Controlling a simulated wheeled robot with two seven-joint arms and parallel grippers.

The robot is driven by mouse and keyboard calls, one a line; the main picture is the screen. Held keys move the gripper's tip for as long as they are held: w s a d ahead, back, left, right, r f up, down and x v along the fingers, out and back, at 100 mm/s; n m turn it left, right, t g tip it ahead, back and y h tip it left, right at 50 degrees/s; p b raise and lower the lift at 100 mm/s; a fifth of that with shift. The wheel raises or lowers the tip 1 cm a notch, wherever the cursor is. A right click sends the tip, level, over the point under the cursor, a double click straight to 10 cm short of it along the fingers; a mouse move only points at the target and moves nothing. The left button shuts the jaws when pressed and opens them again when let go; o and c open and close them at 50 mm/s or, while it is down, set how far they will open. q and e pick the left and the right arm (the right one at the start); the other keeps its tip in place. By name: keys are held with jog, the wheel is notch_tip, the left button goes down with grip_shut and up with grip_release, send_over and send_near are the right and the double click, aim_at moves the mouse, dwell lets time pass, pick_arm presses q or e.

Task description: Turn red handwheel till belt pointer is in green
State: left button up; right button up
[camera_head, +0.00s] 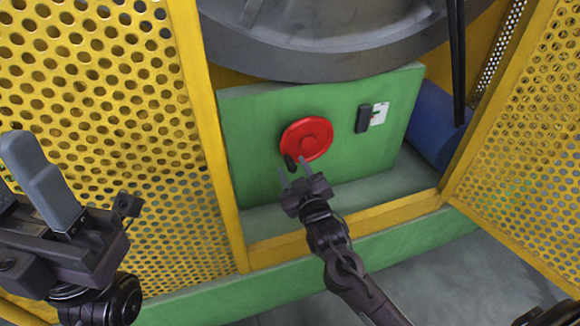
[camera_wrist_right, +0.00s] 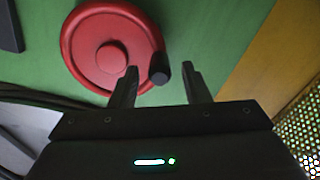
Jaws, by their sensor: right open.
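The red handwheel (camera_head: 308,136) is mounted on the green panel and also shows in the right wrist view (camera_wrist_right: 90,50). Its black knob (camera_head: 290,162) is at the wheel's lower left in the head view. My right gripper (camera_head: 294,169) is open at the knob. In the right wrist view the knob (camera_wrist_right: 159,70) appears between the two fingertips, with gaps on both sides; nothing is gripped. Right of the wheel is a small white plate (camera_head: 379,114) beside a black block (camera_head: 363,118); its pointer is too small to read. My left gripper (camera_head: 45,180) is at the left, its finger gap unclear.
Yellow perforated guards (camera_head: 100,90) stand left and right of the opening (camera_head: 520,150). A large grey drum (camera_head: 330,45) is above the panel and a blue cylinder (camera_head: 432,125) is to its right. A yellow rail (camera_head: 340,232) runs below, under my right arm.

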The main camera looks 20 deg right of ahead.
jog(key=shift+w, duration=1.3)
grip_shut()
